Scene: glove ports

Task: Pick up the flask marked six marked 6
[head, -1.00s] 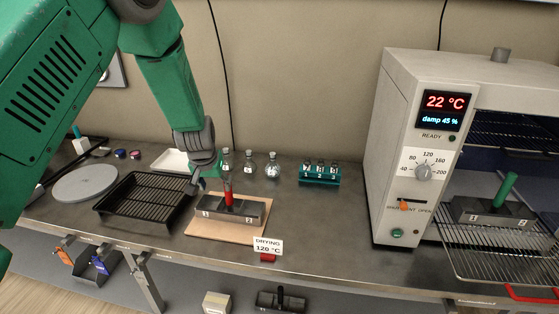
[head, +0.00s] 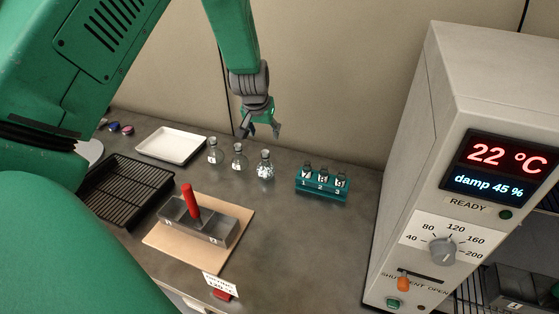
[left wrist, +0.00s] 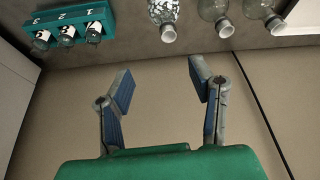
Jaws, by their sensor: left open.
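Three small glass flasks stand in a row on the bench in the head view: a left one (head: 213,152), a middle one (head: 239,158) and a right one (head: 265,167) with white speckled contents. I cannot read a 6 on any of them. My left gripper (head: 261,131) is open and empty, above and behind the row near the wall. In the left wrist view its fingers (left wrist: 164,84) are spread with only wall between them. The speckled flask (left wrist: 163,14) shows at the top there, beyond the fingertips, with the other two to its right. My right gripper is not in view.
A teal rack (head: 323,186) with small bottles marked 1, 2, 3 stands right of the flasks. A white tray (head: 170,146), a black wire tray (head: 124,187) and a metal box with a red handle (head: 191,203) lie left and front. An oven (head: 412,170) stands right.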

